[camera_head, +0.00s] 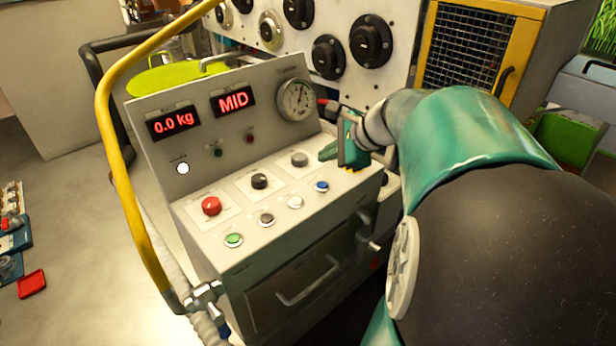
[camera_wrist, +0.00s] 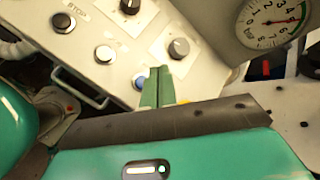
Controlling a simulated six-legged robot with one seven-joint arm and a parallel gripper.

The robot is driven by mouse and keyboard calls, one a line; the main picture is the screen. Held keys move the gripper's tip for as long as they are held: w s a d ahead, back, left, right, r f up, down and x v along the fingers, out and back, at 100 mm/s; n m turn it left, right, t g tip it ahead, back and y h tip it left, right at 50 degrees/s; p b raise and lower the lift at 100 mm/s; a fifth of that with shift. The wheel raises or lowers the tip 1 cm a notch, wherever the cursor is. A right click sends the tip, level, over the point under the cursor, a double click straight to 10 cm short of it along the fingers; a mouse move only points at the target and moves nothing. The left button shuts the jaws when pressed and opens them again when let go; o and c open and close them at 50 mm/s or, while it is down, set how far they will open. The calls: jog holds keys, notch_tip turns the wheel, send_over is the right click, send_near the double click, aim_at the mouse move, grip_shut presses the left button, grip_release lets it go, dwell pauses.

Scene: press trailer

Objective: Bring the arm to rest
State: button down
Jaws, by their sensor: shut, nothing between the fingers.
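My gripper (camera_head: 328,151) is at the right end of a grey control console (camera_head: 262,215), just above its sloping panel near a grey knob (camera_head: 299,159) and a blue button (camera_head: 321,186). In the wrist view the two green fingers of my gripper (camera_wrist: 157,76) lie together with nothing between them. The blue button (camera_wrist: 139,82) is partly hidden behind the fingers, and the grey knob (camera_wrist: 179,47) is just to their right. I cannot tell whether the fingertips touch the panel. My green and black arm fills the right of the head view.
The console carries a red knob (camera_head: 211,206), a green button (camera_head: 233,240), a gauge (camera_head: 296,100) and displays reading "0.0 kg" and "MID". A yellow rail (camera_head: 113,150) curves along its left. A mesh-fronted yellow cabinet (camera_head: 470,50) stands behind. Open floor (camera_head: 70,270) lies at left.

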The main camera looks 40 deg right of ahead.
jog(key=shift+a, duration=0.1)
dwell(0.4)
jog(key=a+n, duration=0.2)
jog(key=a, duration=0.2)
jog(key=a+n+g, duration=0.1)
jog(key=a+n, duration=0.1)
jog(key=a, duration=0.2)
jog(key=shift+n+y, duration=0.4)
jog(key=a+n, duration=0.2)
jog(key=s+a+n+g, duration=0.1)
jog(key=a+n, duration=0.1)
jog(key=a, duration=0.1)
jog(key=s+a+n, duration=0.1)
jog(key=a, duration=0.2)
jog(key=shift+f+n+g, duration=0.3)
jog(key=shift+f+n, duration=0.05)
jog(key=shift+n, duration=0.05)
jog(key=s+a+f+n+h, duration=0.2)
jog(key=s+a+n, duration=0.5)
jog(key=a+n, duration=0.4)
jog(key=n, duration=0.2)
jog(key=shift+s+f+n+g+h, duration=0.25)
jog(key=shift+n+g+h, duration=0.15)
